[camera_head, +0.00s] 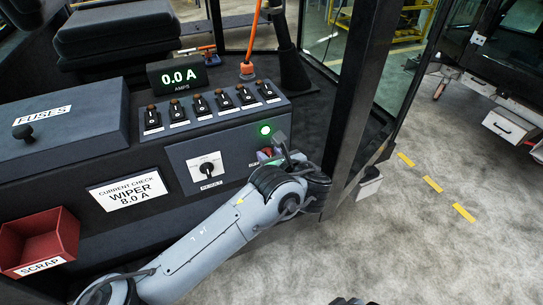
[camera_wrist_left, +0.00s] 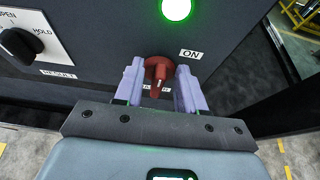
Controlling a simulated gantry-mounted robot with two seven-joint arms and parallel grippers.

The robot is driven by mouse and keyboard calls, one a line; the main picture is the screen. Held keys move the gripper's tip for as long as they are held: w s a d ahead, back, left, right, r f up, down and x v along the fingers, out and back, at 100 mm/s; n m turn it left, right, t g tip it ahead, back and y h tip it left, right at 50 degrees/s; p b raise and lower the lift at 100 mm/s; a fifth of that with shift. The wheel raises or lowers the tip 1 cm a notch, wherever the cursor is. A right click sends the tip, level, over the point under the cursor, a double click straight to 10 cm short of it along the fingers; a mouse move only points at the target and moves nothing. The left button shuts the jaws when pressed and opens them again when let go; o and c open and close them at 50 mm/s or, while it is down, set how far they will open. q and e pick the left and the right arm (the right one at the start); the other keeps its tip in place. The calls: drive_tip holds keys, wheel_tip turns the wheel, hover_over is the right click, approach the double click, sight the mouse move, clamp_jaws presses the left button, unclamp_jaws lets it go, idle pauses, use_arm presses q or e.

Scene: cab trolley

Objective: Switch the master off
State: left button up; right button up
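The red master switch (camera_wrist_left: 158,66) is a round knob with a narrow handle, on the dark panel beside an ON label (camera_wrist_left: 191,54). The handle points down, slightly tilted, in the left wrist view. My left gripper (camera_wrist_left: 159,88) is open, with one finger on each side of the handle and gaps showing between. Whether the fingers touch the knob's rim I cannot tell. In the head view the left gripper (camera_head: 276,153) reaches the panel and partly hides the switch (camera_head: 264,154). A green lamp (camera_head: 265,129) above it is lit, also in the wrist view (camera_wrist_left: 176,8). My right gripper is not in view.
A white-plated selector (camera_head: 207,167) sits left of the switch. A dark post (camera_head: 355,90) stands close right of my gripper.

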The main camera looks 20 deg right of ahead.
use_arm(q)
clamp_jaws()
drive_tip(key=shift+a+f, duration=0.1)
drive_tip(key=shift+a+f+n+t+h+b, duration=0.5)
drive_tip(key=shift+n+h+b, duration=0.6)
drive_tip(key=shift+n+b, duration=2.1)
drive_tip(key=shift+a+f+n+t+h+b, duration=0.55)
drive_tip(key=shift+n+h+b, duration=0.7)
drive_tip(key=shift+b, duration=3.9)
drive_tip(key=shift+a+f+n+t+h+b, duration=0.3)
drive_tip(key=shift+n+t+h+b, duration=0.5)
drive_tip(key=shift+n+b, duration=2.45)
drive_tip(key=shift+d+m+b, duration=0.1)
drive_tip(key=shift+m+b, duration=0.8)
